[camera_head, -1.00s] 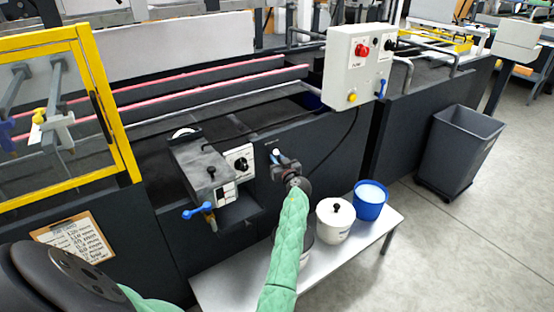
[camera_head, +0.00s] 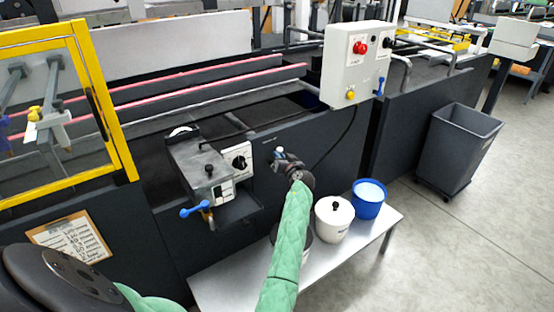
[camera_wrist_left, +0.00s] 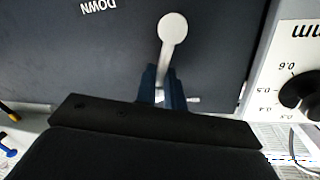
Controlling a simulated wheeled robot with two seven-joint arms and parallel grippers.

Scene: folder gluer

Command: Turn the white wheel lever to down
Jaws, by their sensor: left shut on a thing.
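The white wheel lever (camera_wrist_left: 172,32) shows in the left wrist view, a rounded white head with a narrow arm running down the picture between the fingers. My left gripper (camera_wrist_left: 163,88) is shut on that arm with its blue fingers, which hide its end. A "DOWN" label, upside down in this view, stands on the dark panel up and left of the lever. In the head view my left gripper (camera_head: 283,160) is at the dark machine front, and only a small pale bit of the lever (camera_head: 280,150) shows. My right gripper is not in view.
A grey box with a dial and blue handle (camera_head: 194,209) is left of the gripper. Below stand a white bench (camera_head: 225,279), a white lidded pot (camera_head: 333,222) and a blue bucket (camera_head: 368,206). A control box (camera_head: 350,75) is above right. A grey bin (camera_head: 458,150) stands on open floor.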

